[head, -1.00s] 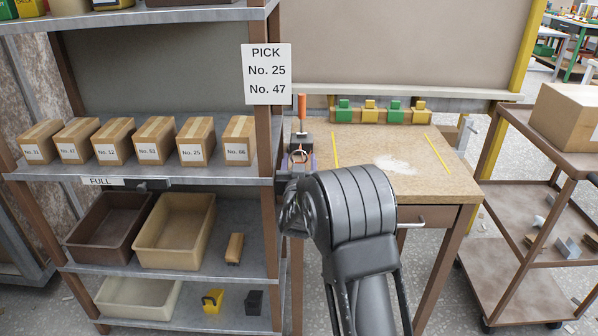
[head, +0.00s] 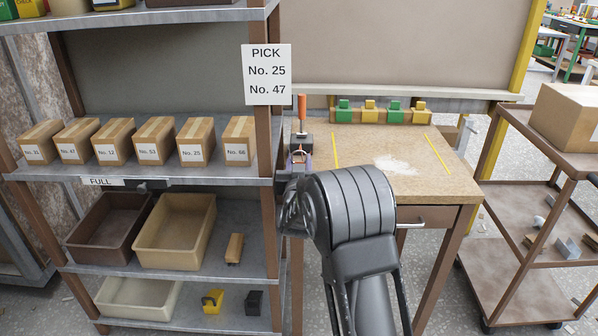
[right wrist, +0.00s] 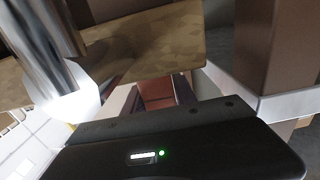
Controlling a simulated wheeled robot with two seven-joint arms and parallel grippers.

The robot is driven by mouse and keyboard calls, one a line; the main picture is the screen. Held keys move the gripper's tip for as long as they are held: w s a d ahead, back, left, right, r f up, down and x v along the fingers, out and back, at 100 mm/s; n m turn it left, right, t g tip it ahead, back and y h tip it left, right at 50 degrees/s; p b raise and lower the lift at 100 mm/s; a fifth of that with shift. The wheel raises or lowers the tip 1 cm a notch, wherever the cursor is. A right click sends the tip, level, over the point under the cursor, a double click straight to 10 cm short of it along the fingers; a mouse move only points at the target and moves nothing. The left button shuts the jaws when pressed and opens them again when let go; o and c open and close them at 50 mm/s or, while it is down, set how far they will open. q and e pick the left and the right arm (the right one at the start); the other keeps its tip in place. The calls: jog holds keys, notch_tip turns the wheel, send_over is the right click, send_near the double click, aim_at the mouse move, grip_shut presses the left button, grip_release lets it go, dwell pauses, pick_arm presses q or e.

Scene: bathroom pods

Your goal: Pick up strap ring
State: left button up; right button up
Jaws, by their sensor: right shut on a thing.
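The strap ring (head: 299,155) shows as a small reddish loop at the left end of the workbench, in front of a dark block with an upright orange rod. My right gripper (head: 300,162) reaches it from the front and is shut on it; the arm hides most of the jaws. In the right wrist view, a reddish-brown surface shows between the fingers (right wrist: 155,92); the ring itself is hard to make out there. My left gripper is in neither view.
The workbench (head: 365,145) has green and yellow blocks (head: 370,112) along its back. A shelf rack (head: 165,172) with numbered boxes and bins stands close on the left, its post beside my right gripper. A brown cart (head: 520,200) stands on the right. The bench middle is mostly clear.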

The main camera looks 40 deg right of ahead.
grip_shut()
jog(key=shift+r, duration=0.1)
jog(key=shift+r, duration=0.4)
notch_tip(320, 180, up, 3)
jog(key=shift+r+p, duration=0.1)
jog(key=shift+p, duration=0.3)
jog(key=p+v, duration=0.1)
jog(key=v, duration=1.7)
jog(key=shift+f, duration=0.3)
